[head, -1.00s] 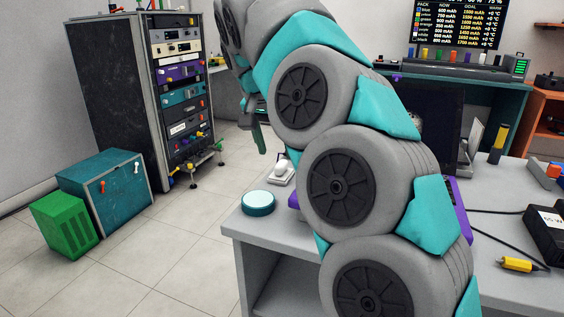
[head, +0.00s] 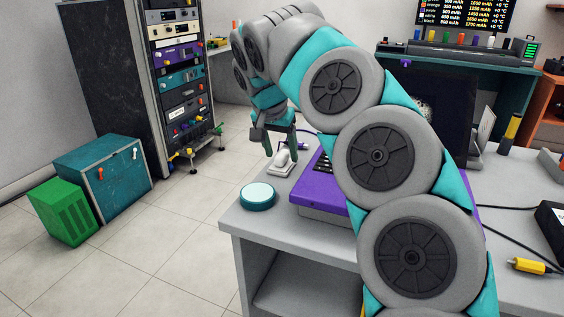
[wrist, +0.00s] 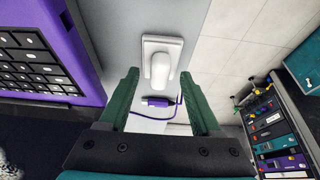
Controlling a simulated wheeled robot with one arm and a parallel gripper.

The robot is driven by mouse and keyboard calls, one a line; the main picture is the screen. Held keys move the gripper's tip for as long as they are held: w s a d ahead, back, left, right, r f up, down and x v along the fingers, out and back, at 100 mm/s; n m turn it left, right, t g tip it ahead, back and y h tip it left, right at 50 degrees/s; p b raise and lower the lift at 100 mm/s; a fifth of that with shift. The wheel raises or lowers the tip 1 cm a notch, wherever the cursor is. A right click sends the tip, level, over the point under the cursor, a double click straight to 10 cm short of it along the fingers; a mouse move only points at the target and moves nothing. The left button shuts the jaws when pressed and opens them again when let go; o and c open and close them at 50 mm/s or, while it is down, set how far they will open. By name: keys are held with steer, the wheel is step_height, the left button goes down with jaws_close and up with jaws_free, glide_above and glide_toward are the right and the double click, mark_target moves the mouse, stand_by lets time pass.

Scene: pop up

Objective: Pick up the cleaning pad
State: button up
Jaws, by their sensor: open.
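A round disc with a pale top and teal rim (head: 257,195) lies at the near left corner of the grey desk; it may be the cleaning pad, but I cannot be sure. A white rounded piece on a flat white base (head: 283,163) stands behind it; it also shows in the wrist view (wrist: 160,68). My gripper (head: 281,152) points down near this white piece. The disc is not visible in the wrist view.
A purple device with dark keys (head: 318,190) lies right of the disc. A purple plug with a cable (wrist: 155,101) lies by the white piece. The desk (head: 240,228) ends at the left, with open floor beyond. An equipment rack (head: 180,85) stands farther back.

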steer(key=shift+f, duration=0.1)
jaws_close()
stand_by(0.5)
